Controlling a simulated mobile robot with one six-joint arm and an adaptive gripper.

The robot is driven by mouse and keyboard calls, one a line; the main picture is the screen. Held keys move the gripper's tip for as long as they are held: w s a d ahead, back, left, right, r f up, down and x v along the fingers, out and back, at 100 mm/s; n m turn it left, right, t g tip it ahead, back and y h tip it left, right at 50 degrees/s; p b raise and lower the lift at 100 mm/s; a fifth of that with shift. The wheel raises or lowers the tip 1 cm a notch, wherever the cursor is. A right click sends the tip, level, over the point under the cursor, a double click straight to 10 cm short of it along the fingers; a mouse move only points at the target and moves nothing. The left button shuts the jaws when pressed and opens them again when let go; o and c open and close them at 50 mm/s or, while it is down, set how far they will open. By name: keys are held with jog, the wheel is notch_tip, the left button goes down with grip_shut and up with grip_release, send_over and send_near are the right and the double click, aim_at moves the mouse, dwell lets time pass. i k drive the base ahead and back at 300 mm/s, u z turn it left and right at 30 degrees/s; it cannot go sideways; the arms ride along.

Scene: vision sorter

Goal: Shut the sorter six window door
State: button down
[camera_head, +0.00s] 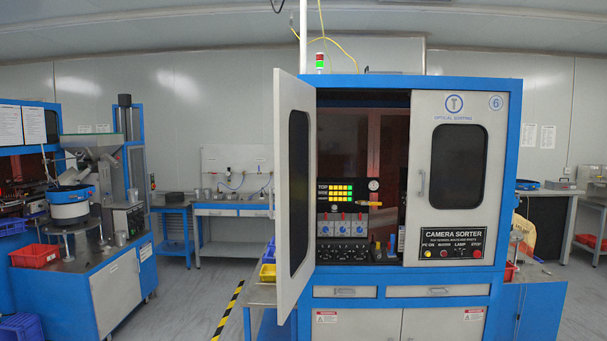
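The camera sorter (516,190) is a blue and white cabinet marked with a 6 at its upper right. Its left window door (284,200) stands swung open toward me, hinged on the cabinet's left side, with a dark window (299,190) and a handle near its free edge. The open bay behind it shows a control panel (345,222) with lit yellow keys and several knobs. The right window door (424,225) is closed, with its handle (421,184) on its left side. My gripper is not in view.
A blue workbench with a feeder bowl (70,205) and a red bin (36,255) stands at the left. Blue and yellow bins (268,272) sit beside the open door. Open floor (180,310) with a yellow-black stripe (228,312) lies left of the sorter.

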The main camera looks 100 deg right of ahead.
aim_at(295, 100)
jog(key=z, duration=0.55)
jog(key=k, duration=0.15)
jog(key=z, duration=2.55)
jog(key=i, duration=0.95)
jog(key=z, duration=0.15)
